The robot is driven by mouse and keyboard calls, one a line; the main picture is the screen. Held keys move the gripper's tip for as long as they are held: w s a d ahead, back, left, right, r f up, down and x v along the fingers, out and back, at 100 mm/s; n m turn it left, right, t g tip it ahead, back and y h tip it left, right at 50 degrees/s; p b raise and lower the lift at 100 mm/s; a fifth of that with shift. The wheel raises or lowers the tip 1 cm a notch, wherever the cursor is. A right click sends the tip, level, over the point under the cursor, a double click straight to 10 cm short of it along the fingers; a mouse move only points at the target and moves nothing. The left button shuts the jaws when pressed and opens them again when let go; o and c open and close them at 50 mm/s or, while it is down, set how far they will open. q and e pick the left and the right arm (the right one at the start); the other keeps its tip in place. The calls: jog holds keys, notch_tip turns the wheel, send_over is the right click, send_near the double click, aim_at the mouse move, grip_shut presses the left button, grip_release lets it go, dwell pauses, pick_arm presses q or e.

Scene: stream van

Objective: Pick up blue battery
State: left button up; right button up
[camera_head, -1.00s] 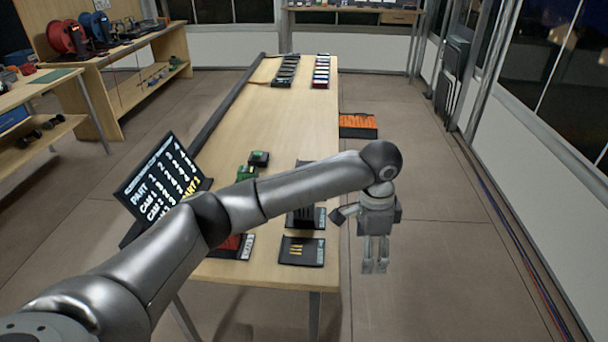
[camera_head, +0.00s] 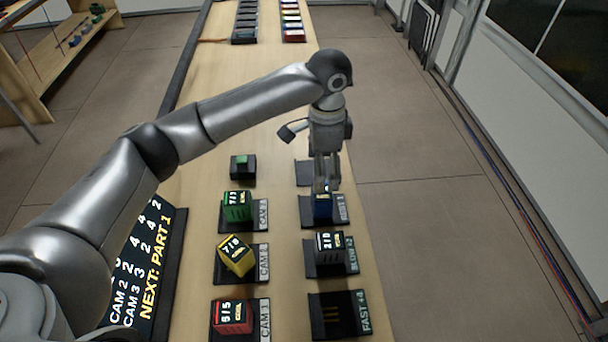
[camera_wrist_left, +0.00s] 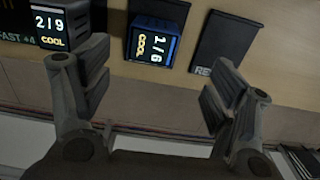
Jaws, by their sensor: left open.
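The blue battery (camera_head: 322,208) sits on a black charger pad in the right column of the table. In the left wrist view the blue battery (camera_wrist_left: 154,42) has a screen reading "1/6 COOL" and stands ahead of the space between the fingers. My left gripper (camera_head: 325,186) points down above the blue battery and partly hides it in the head view. The left wrist view shows its fingers (camera_wrist_left: 155,85) spread apart with nothing between them. My right gripper is not in view.
A black battery (camera_head: 331,245) reading "2/9" is close in front, near one finger in the wrist view. Green (camera_head: 237,206), yellow (camera_head: 236,256) and red (camera_head: 232,317) batteries stand in the left column. A sign (camera_head: 148,265) stands at the table's left edge.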

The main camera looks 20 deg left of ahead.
aim_at(322, 197)
pick_arm(q)
jog(key=shift+w+a+f, duration=0.15)
jog(key=f, duration=0.4)
jog(key=shift+s+d, duration=0.35)
jog(key=shift+f, duration=0.4)
jog(key=shift+a+f+p, duration=0.1)
jog(key=shift+f+p, duration=0.2)
jog(key=shift+f, duration=0.05)
jog(key=f, duration=0.3)
jog(key=shift+s+d+f+p, duration=0.2)
jog(key=shift+s+f+p, duration=0.05)
jog(key=shift+p, duration=0.1)
jog(key=shift+f, duration=0.6)
jog(key=c, duration=0.6)
jog(key=shift+w+r, duration=0.1)
jog(key=c, duration=0.8)
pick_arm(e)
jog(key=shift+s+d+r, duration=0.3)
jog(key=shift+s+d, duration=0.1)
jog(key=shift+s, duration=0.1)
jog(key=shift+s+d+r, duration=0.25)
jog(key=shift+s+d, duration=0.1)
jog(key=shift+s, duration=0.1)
